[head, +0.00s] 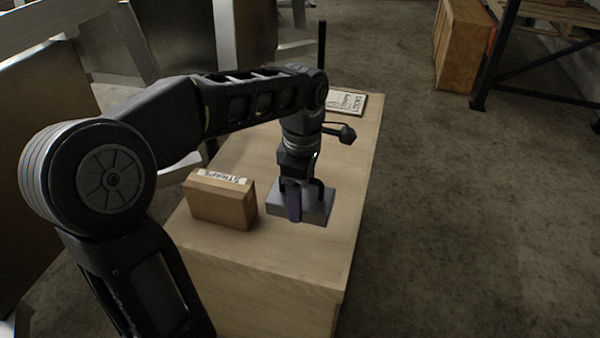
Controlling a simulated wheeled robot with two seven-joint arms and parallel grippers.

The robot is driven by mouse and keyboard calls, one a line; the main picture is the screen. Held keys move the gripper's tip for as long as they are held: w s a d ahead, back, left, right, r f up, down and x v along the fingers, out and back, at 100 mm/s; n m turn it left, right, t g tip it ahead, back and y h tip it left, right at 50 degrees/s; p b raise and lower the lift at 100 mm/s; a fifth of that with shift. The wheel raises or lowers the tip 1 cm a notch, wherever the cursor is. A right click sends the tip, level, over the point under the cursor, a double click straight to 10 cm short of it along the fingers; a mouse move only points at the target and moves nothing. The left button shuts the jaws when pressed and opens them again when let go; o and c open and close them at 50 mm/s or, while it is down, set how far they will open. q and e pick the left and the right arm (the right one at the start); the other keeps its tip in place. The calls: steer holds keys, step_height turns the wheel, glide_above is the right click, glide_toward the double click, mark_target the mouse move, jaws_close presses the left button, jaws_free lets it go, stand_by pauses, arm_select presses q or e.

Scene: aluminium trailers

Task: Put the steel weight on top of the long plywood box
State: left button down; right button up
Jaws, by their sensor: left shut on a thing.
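The steel weight (316,207) is a grey block with a dark handle. My left gripper (294,202) points down over it and is shut on it; the gripper hides part of the handle and block. The weight is over the near half of the long plywood box (310,255), a pale wooden box with a flat top. I cannot tell whether the weight touches the top or hangs just above it. My right gripper is out of view.
A cardboard box labelled STRAPS (219,203) stands on the plywood box, just left of the weight. A clipboard with a paper (346,101) lies at the far end. Metal panels (178,45) stand at the left.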

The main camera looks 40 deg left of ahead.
mark_target(302, 233)
arm_select(q)
steer(key=shift+f, duration=1.7)
steer(key=shift+f+b, duration=0.65)
steer(key=shift+f, duration=1.85)
steer(key=shift+f, duration=0.1)
steer(key=shift+c, duration=0.7)
jaws_free()
steer(key=shift+f, duration=0.15)
step_height(302, 233, up, 12)
steer(key=shift+r+p, duration=0.2)
steer(key=shift+p, duration=0.85)
